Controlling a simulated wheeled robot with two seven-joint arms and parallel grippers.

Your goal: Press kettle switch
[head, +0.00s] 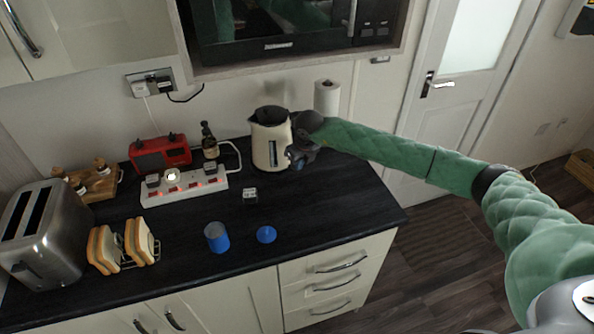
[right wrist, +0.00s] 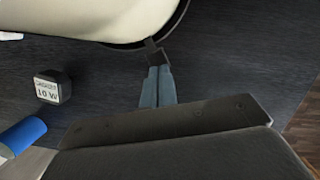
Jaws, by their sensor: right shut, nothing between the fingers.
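The cream kettle (head: 267,146) with a black lid stands upright on the dark worktop. Its lower body (right wrist: 90,15) fills the top of the right wrist view. A small dark tab, which looks like the kettle switch (right wrist: 152,46), sticks out at its base. My right gripper (right wrist: 158,72) is shut and empty, its fingertips at or just short of this tab; I cannot tell if they touch. In the head view the right gripper (head: 299,160) is beside the kettle's right side, partly hidden by its wrist. My left gripper is not in view.
A white power strip (head: 183,190) lies left of the kettle, with a dark bottle (head: 209,141) behind it. A paper roll (head: 327,97) stands behind my right wrist. A small plug-like block (head: 250,195), blue can (head: 217,238) and blue lid (head: 266,234) are in front.

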